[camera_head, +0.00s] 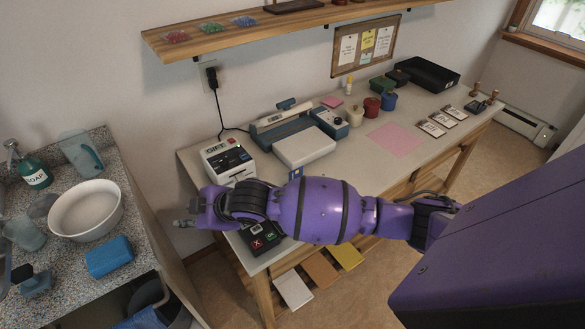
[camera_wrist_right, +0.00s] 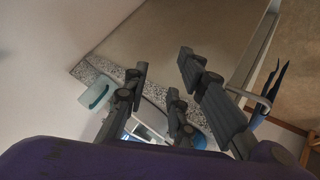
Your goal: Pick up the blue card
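I cannot make out a blue card for certain in either view. A small blue patch (camera_head: 297,174) shows at the front edge of the white-topped machine, just above my right arm, too small to identify. My right arm crosses the desk front, and its gripper (camera_head: 187,222) hangs over the gap between desk and counter. In the right wrist view the fingers of this gripper (camera_wrist_right: 162,64) are spread, with nothing between them. The arm hides part of the desk and lower shelf. My left gripper is not in view.
White, orange and yellow sheets (camera_head: 293,289) lie on the lower shelf. A label printer (camera_head: 228,158) and keypad (camera_head: 262,238) stand at the desk's left end. A bowl (camera_head: 86,210) and blue sponge (camera_head: 109,257) are on the counter. A pink sheet (camera_head: 394,139) lies farther right.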

